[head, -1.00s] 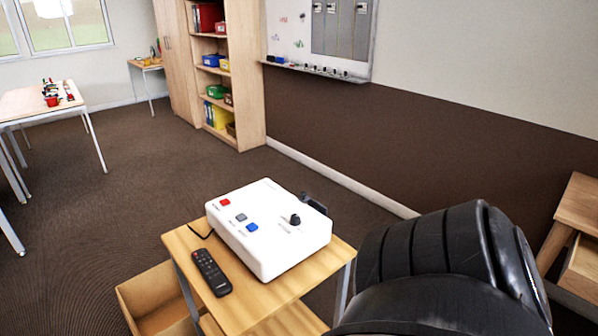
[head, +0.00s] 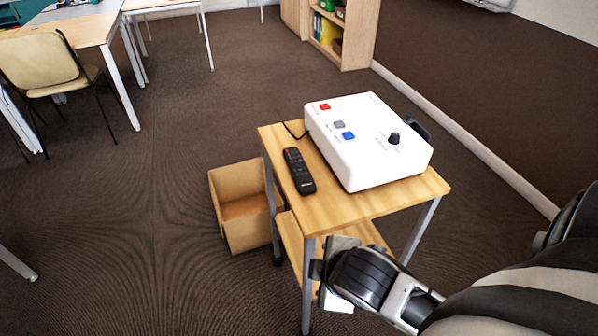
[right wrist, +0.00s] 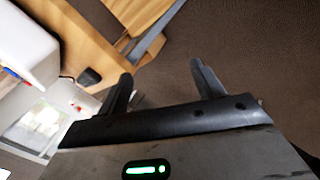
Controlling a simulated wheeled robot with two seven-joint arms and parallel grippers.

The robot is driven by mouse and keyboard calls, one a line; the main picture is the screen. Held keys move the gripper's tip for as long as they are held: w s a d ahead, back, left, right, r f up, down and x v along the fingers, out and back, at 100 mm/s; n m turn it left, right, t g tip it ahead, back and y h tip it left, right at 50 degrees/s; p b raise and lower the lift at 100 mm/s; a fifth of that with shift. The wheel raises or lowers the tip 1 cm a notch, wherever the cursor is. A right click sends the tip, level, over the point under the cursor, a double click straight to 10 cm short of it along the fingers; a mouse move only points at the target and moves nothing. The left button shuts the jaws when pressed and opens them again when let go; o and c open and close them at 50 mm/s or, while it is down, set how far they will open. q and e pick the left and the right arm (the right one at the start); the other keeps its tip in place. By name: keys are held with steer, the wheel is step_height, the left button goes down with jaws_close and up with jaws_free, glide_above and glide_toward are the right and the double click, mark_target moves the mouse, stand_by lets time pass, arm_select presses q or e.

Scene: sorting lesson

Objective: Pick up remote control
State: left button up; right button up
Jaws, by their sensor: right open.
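The black remote control (head: 299,171) lies flat on the top of a small wooden table (head: 345,205), left of a white box. My right gripper (head: 318,270) is in front of the table's near edge, below and apart from the remote. In the right wrist view its two dark fingers (right wrist: 163,82) are spread with nothing between them. A small dark object on the wood there may be the remote's end, but I cannot tell. My left gripper is not in view.
The white box (head: 370,140) with coloured buttons and a dark knob fills much of the tabletop. An open cardboard-coloured box (head: 238,235) stands on the floor left of the table. A chair (head: 45,75) and desks are at the upper left. The floor between is clear.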

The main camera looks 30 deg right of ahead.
steer(key=w+d+r+n+t, duration=0.1)
steer(key=w+d+n+t, duration=0.1)
steer(key=n, duration=0.5)
steer(key=w+d+r+n+t+h, duration=0.1)
steer(key=w+d+n+t, duration=0.1)
steer(key=w+n, duration=0.3)
steer(key=w+d+r+n+t+h, duration=0.1)
steer(key=w+d+r+n+t, duration=0.1)
steer(key=n, duration=0.7)
steer(key=shift+w+d+n+t, duration=0.4)
steer(key=shift+w+d, duration=0.5)
steer(key=shift+w, duration=0.05)
steer(key=shift+w+d+n, duration=0.15)
steer(key=shift+w+n, duration=0.15)
steer(key=shift+n, duration=0.1)
glide_toward(300, 170)
steer(key=x, duration=0.3)
steer(key=shift+d+f, duration=0.2)
steer(key=shift+b+x, duration=0.4)
steer(key=shift+x, duration=2.3)
steer(key=shift+w+a+r, duration=0.1)
steer(key=shift+a+r, duration=0.05)
steer(key=shift+a, duration=0.05)
steer(key=c, duration=1.1)
